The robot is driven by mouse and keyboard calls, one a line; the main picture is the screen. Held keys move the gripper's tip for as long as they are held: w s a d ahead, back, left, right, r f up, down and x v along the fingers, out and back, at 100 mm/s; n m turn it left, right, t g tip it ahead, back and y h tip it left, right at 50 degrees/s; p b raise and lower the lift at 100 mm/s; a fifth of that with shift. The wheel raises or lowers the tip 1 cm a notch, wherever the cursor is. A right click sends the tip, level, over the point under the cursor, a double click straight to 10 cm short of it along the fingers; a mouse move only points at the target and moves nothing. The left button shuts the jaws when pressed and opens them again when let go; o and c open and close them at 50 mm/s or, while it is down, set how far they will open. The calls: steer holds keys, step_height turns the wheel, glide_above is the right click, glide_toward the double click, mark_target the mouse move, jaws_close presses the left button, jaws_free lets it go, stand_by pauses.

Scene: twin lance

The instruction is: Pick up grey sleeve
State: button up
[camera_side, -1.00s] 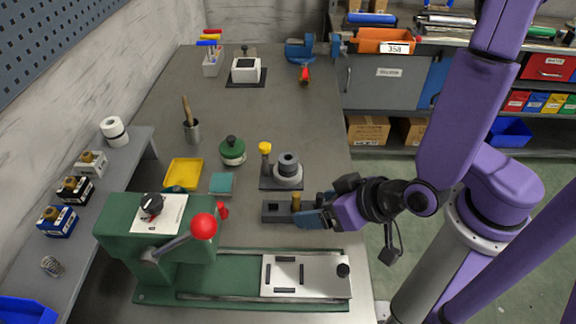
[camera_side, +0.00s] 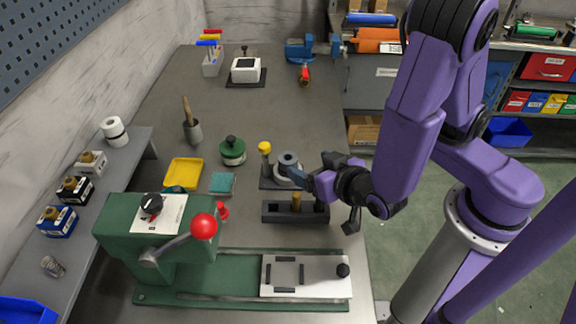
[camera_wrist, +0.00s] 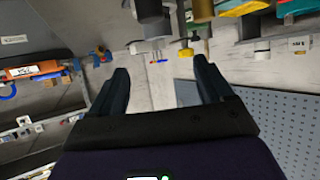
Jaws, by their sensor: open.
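The grey sleeve (camera_side: 287,163), a short cylinder with a dark top opening and a wider grey part below, stands upright on a dark base plate (camera_side: 266,184). My gripper (camera_side: 297,176) is at its right side, level and close, with the fingers partly overlapping its lower right in the side view. Whether they touch it, I cannot tell. In the wrist view my gripper (camera_wrist: 162,76) has its fingers wide apart with nothing between them. A grey cylinder, likely the sleeve (camera_wrist: 150,14), shows at the top edge, beyond the fingertips.
A yellow-topped post (camera_side: 265,150) stands on the same plate, left of the sleeve. A dark slotted block (camera_side: 280,212) with a brass pin (camera_side: 297,198) lies in front. A green press (camera_side: 165,245) with a red-knobbed lever is nearer. A green round pot (camera_side: 232,152) stands left.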

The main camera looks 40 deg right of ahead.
mark_target(286, 157)
steer(key=shift+f+x, duration=0.15)
steer(key=shift+x, duration=2.15)
steer(key=shift+f+x, duration=0.2)
steer(key=shift+x, duration=2.1)
steer(key=shift+s, duration=0.15)
steer(key=c, duration=1.2)
